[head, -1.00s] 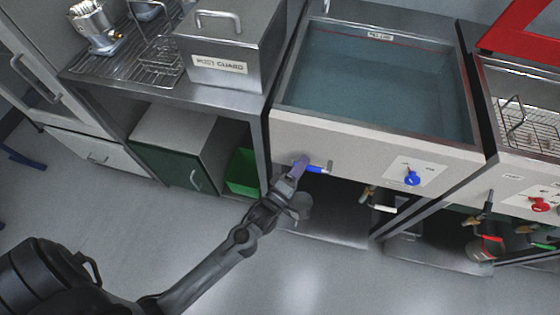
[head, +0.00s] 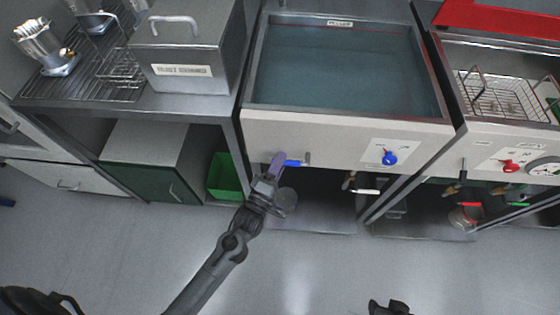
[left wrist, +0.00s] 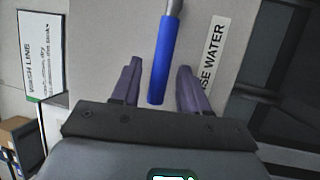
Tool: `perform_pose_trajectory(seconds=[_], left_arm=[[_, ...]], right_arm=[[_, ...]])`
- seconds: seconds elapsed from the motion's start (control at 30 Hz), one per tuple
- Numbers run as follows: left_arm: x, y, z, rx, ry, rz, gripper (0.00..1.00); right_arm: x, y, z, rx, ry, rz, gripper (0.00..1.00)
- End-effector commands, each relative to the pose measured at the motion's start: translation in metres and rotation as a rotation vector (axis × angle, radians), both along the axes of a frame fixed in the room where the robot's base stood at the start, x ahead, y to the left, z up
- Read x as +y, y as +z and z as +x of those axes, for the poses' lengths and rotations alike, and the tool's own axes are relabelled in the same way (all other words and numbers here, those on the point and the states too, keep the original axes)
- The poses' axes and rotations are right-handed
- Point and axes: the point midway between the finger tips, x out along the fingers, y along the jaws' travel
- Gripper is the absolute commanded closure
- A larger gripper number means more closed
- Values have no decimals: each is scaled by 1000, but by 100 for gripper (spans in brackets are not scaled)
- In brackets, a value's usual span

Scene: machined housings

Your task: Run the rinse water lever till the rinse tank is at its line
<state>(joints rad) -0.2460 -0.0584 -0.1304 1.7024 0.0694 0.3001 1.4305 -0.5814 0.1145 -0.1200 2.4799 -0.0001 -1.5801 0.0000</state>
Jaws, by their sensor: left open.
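The rinse tank (head: 247,90) is a steel basin holding blue-grey water (head: 340,70). A thin red line (head: 385,31) runs along its inner wall, with the water surface a little below it; the exact gap is hard to tell. The blue rinse water lever (head: 292,163) sticks out under the tank's front panel. My left gripper (head: 277,160) is at the lever. In the left wrist view the lever (left wrist: 162,60) lies between the open purple fingers (left wrist: 157,88), apart from both, beside a label partly reading "SE WATER". My right gripper (head: 388,307) shows only as a dark bit at the bottom edge.
A blue knob (head: 390,158) sits on the tank's front panel. A neighbouring tank with a wire basket (head: 490,95) and red knob (head: 510,166) stands at right. A steel box (head: 190,55) stands on the left bench, above a green bin (head: 222,180). The floor in front is clear.

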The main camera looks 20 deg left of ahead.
Motion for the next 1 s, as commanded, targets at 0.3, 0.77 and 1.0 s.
perform_pose_trajectory(seconds=[0.3, 0.77, 1.0], left_arm=[[2, -8, -46, 6, 1, 0, 56], [3, -19, -100, 2, 0, 0, 56], [3, -20, -102, 1, 0, 0, 56]], right_arm=[[0, 13, 0, -1, 1, -1, 57], [-2, 21, 0, -1, 6, -9, 57], [-2, 21, 0, -1, 5, -9, 57]])
